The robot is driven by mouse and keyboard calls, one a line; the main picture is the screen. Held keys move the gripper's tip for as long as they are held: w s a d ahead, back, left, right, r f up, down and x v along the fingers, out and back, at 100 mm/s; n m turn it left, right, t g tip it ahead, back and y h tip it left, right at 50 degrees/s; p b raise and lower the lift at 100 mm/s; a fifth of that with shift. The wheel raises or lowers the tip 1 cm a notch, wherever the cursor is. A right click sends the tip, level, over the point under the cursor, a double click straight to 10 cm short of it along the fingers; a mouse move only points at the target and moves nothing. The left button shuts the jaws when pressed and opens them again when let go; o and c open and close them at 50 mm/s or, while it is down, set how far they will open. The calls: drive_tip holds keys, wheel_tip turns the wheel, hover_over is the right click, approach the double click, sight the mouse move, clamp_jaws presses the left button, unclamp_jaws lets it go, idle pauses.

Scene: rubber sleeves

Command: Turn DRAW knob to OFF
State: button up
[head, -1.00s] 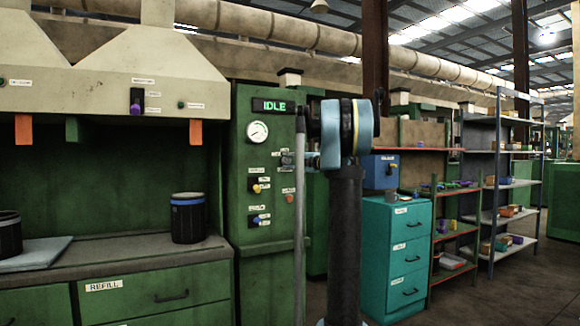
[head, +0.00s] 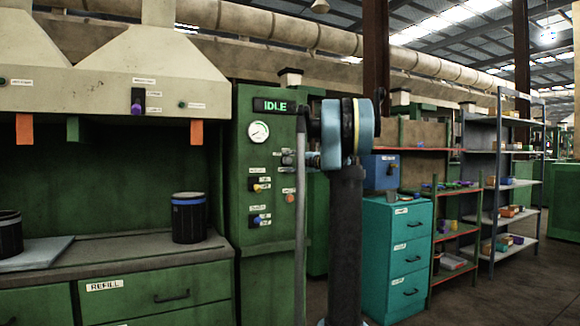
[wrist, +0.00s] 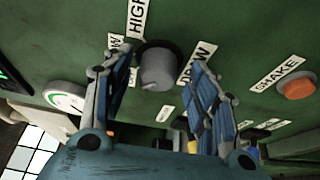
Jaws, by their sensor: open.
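The DRAW knob (wrist: 157,68) is a grey round knob on the green panel in the wrist view. A DRAW label (wrist: 197,63) is beside it on the right, and a HIGH label (wrist: 137,18) is above it. Another label, partly covered by a finger, is at its left. Its pointer mark is too blurred to tell its setting. My gripper (wrist: 160,78) is open, with one blue finger on each side of the knob. I cannot tell whether either finger touches it. In the head view my arm hides the knob.
The green cabinet (head: 262,200) carries an IDLE display (head: 275,106), a gauge (head: 258,132) and a yellow-tipped and a blue-tipped switch. An orange SHAKE button (wrist: 297,89) is right of the knob in the wrist view. Teal drawers (head: 408,250) stand right of my arm.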

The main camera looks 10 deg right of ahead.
drive_tip(key=shift+d, duration=0.1)
drive_tip(key=v, duration=1.1)
drive_tip(key=shift+s+d, duration=0.2)
drive_tip(key=shift+s, duration=0.1)
